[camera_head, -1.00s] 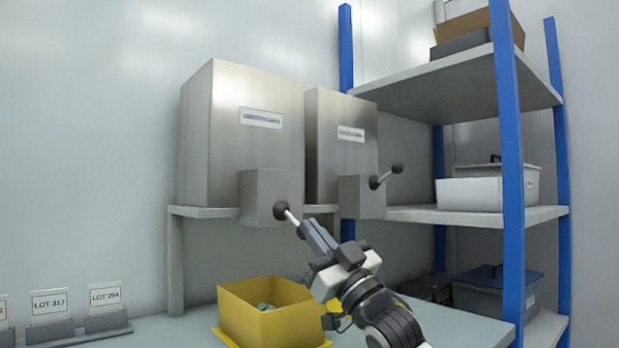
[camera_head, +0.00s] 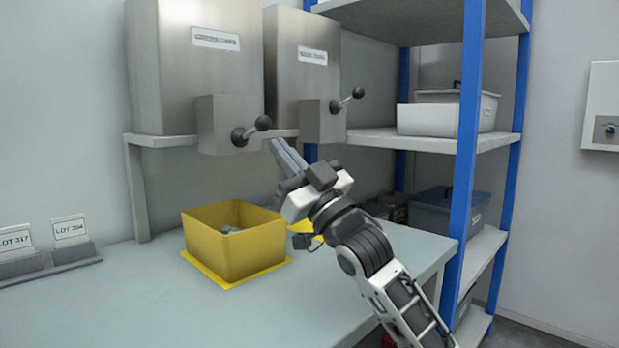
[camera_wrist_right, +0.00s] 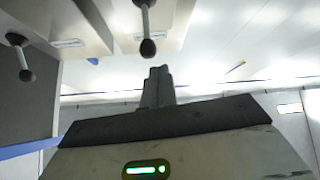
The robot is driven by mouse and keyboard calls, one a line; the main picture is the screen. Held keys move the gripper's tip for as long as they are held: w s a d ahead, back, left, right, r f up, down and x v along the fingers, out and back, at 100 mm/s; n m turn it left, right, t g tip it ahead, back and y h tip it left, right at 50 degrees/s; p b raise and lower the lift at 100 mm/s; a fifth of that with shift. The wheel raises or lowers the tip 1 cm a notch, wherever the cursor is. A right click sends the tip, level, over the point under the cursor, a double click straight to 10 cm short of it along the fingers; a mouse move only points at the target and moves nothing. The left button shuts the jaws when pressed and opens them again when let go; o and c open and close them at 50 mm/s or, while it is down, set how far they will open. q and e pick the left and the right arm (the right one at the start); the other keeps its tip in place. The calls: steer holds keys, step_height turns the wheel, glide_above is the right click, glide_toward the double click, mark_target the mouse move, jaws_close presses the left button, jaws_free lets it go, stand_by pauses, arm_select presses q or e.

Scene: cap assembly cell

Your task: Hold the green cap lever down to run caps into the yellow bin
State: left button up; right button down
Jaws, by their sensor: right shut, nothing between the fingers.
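Two steel dispensers stand side by side, a left one (camera_head: 195,75) and a right one (camera_head: 301,75). Each has a black-knobbed lever; the left lever (camera_head: 263,122) and the right lever (camera_head: 358,93) both point up and to the right. Their labels are too small to read, so I cannot tell which is for green caps. The yellow bin (camera_head: 221,255) stands below the left dispenser with a few grey-green pieces inside. My right gripper (camera_head: 279,146) is shut and empty, just below and right of the left lever's knob, apart from it. My left gripper is out of view.
A yellow piece (camera_head: 303,228) shows partly behind my right arm. Lot-card holders (camera_head: 50,262) stand at the table's left. A blue-posted shelf rack (camera_head: 466,150) with bins stands at the right. The table front (camera_head: 190,320) is clear.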

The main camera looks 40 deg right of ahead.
steer(key=s+f, duration=0.4)
steer(key=f, duration=0.3)
steer(key=shift+d, duration=0.3)
